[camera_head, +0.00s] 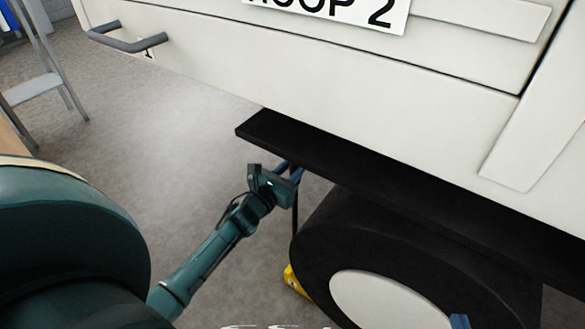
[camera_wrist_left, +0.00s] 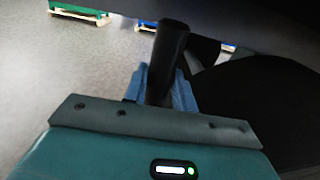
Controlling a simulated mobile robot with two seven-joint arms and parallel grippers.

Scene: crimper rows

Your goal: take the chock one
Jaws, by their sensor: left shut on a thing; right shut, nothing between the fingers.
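A yellow chock (camera_head: 295,282) sits on the floor against the left side of the black wheel (camera_head: 315,245), which partly hides it. My left gripper (camera_head: 292,172), with blue fingers, is above it under the edge of the black skirt. In the left wrist view its fingers (camera_wrist_left: 167,88) are shut on a black round bar (camera_wrist_left: 172,50). A thin black upright rod (camera_head: 294,208) hangs below the gripper; I cannot tell whether it joins the chock. Only a blue piece of my right gripper (camera_head: 460,321) shows at the bottom edge, in front of the wheel, shut and empty.
The white vehicle body (camera_head: 350,75) with its black skirt (camera_head: 340,160) overhangs the wheel and my left gripper. A grey bar handle (camera_head: 125,42) sticks out at its left corner. A stepladder (camera_head: 35,85) stands at far left. Grey floor (camera_head: 170,130) between is clear.

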